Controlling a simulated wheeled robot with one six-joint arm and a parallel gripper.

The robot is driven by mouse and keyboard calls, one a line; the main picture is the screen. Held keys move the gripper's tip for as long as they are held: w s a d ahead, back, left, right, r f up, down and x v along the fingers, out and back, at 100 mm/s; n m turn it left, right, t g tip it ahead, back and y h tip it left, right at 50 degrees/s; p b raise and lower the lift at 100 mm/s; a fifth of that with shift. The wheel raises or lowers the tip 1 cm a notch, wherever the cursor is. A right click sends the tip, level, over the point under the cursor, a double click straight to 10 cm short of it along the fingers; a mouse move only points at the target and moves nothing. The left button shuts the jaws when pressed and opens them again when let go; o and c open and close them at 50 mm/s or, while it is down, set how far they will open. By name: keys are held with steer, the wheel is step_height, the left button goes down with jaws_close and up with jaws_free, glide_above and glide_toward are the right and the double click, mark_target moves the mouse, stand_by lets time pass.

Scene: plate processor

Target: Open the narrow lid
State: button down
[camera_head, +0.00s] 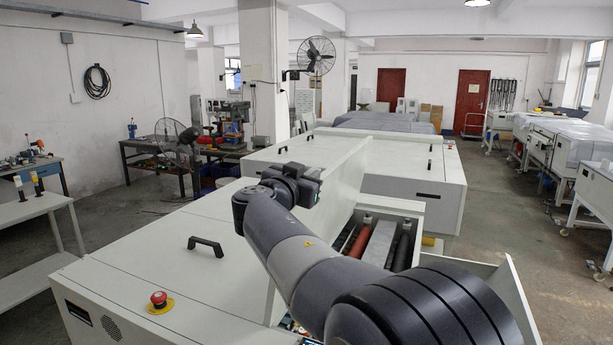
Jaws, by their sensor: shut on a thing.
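The narrow lid (335,195) is a long pale grey panel across the middle of the machine. It stands tilted up, and the bay to its right lies uncovered, with red and dark rollers (362,240) in view. My gripper (312,182) is at the lid's upper left side, at the end of my dark grey arm. It is shut on what seems to be the lid's handle. The fingers and the handle are mostly hidden by the gripper's own body and the wrist.
A wide flat cover with a black handle (206,245) and a red emergency button (158,299) lies at left. Another pale machine section (410,178) stands behind. A white side table (30,210) is at far left. Open floor (510,215) lies at right.

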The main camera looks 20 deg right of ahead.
steer(key=shift+f, duration=0.1)
steer(key=shift+s+d+f+b, duration=0.1)
steer(key=shift+f+b, duration=0.05)
steer(key=shift+b, duration=0.35)
steer(key=shift+m, duration=0.9)
steer(key=shift+s+d+f+b, duration=0.2)
steer(key=shift+s+d+b, duration=0.45)
steer(key=shift+b, duration=0.85)
steer(key=shift+s+d+f+b, duration=0.25)
steer(key=shift+s+d+b, duration=0.35)
steer(key=shift+b, duration=0.9)
steer(key=shift+s+d+f+b, duration=0.2)
steer(key=shift+s+d+b, duration=0.45)
steer(key=shift+b, duration=0.85)
steer(key=c, duration=1.3)
jaws_free()
steer(key=shift+c, duration=0.2)
steer(key=shift+a, duration=0.1)
